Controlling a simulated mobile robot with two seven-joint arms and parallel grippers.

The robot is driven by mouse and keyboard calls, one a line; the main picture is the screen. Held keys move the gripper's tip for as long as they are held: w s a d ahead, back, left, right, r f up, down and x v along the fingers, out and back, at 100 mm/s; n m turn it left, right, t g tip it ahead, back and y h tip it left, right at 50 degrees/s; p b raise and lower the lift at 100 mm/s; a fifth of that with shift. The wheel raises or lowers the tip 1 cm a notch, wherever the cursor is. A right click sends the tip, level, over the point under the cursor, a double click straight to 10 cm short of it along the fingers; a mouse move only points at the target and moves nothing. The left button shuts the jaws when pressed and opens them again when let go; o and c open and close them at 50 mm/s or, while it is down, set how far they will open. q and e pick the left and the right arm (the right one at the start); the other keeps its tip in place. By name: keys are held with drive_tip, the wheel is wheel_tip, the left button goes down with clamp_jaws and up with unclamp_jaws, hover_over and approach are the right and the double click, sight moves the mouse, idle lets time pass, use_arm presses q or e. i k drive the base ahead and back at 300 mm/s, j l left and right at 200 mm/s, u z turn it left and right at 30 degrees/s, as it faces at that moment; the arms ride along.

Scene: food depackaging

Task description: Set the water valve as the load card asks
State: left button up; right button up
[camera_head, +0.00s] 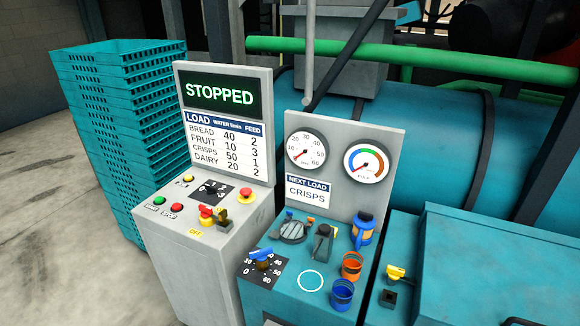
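The water valve (262,254) has a blue handle on a dark dial plate (262,278) at the left of the teal bench. Marks such as 0, 10, 40 and 60 show around it; the handle hides others, and its exact setting cannot be read. The load card (307,191) reads "NEXT LOAD CRISPS". The load table (224,146) lists water and feed: bread 40 and 2, fruit 10 and 3, crisps 50 and 1, dairy 20 and 2. A gauge (306,149) marked up to 60 has its red needle at the low left end. Neither gripper is in view.
The display (221,95) reads "STOPPED". An orange cup (351,266), a blue cup (342,294) and a blue-orange jug (363,230) stand right of the valve. Teal crates (115,120) are stacked left.

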sight(260, 255)
drive_tip(key=i+j, duration=1.3)
drive_tip(key=i, duration=0.15)
drive_tip(key=j+u, duration=0.05)
